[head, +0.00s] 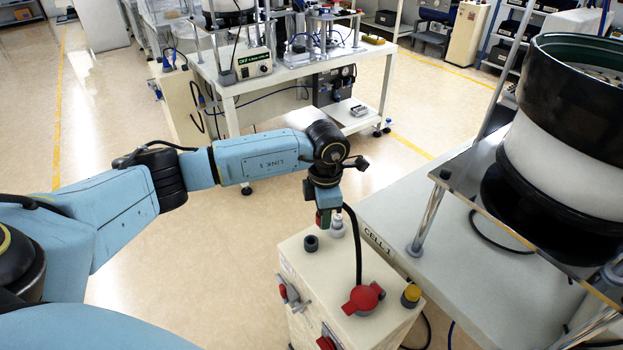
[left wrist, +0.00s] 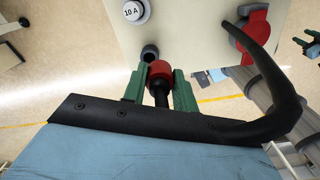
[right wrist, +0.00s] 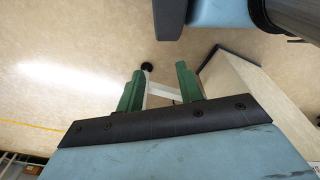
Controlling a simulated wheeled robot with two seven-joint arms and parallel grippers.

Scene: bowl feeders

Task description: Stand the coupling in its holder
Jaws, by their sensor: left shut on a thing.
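The coupling (left wrist: 160,72) is a red-ended plug with a black body and a thick black cable. My left gripper (head: 325,218) is shut on it, and its green fingers clasp both sides in the left wrist view. The holder, seemingly the dark grey round cup (head: 311,243), stands on the pale box top. It also shows in the left wrist view (left wrist: 150,52), just past the coupling's red end. The coupling is close above the cup; I cannot tell whether they touch. My right gripper (right wrist: 156,78) is open and empty over the floor.
A bench (head: 470,235) with a bowl feeder (head: 555,165) stands to the right.

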